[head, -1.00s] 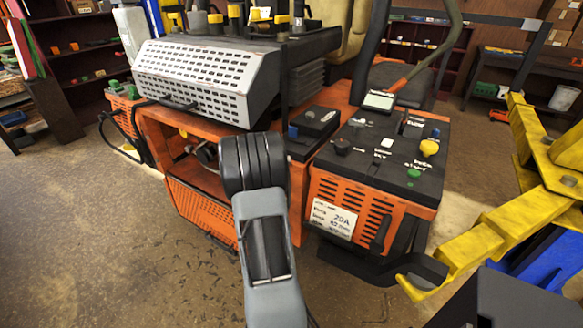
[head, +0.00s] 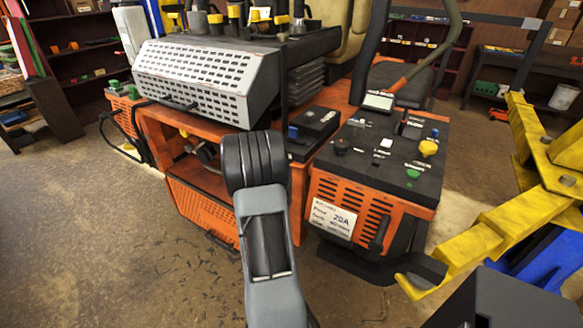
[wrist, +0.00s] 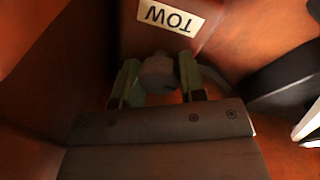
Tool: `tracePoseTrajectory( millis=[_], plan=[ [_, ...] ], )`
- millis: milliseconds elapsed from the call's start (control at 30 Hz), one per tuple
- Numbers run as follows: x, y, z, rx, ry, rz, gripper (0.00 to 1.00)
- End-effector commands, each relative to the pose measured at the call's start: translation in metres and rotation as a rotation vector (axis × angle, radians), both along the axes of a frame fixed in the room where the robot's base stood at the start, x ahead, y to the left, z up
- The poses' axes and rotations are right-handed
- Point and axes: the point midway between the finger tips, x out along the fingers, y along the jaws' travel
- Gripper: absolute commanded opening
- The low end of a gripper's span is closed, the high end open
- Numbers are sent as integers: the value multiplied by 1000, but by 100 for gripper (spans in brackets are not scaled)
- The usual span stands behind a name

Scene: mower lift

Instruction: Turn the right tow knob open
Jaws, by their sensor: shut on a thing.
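In the wrist view a grey tow knob (wrist: 158,72) sits below a white label reading TOW (wrist: 170,15), which appears upside down. My gripper (wrist: 160,85) has its two green-tipped fingers on either side of the knob and is shut on it. A grey shape, perhaps part of the knob's fitting, extends to the right behind the right finger. In the head view the knob and my fingers are hidden behind my own arm and the orange mower body (head: 180,150).
Orange walls stand close around my gripper in the wrist view. A black rounded part (wrist: 285,75) is at the right. In the head view, a control console (head: 375,160) and a yellow lift arm (head: 480,235) stand to the right. Floor is clear at the left.

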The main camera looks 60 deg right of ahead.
Motion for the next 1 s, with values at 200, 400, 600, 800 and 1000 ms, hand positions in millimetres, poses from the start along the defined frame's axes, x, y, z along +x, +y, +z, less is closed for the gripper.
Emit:
tracePoseTrajectory(
  millis=[200, 400, 600, 800, 1000],
  plan=[
    [0, 1, 0, 0, 3, 0, 14],
    [0, 1, 0, 0, 2, 0, 48],
    [0, 1, 0, 0, 1, 0, 63],
    [0, 1, 0, 0, 0, 0, 63],
    [2, 20, -3, 1, 1, 4, 63]
  ],
)
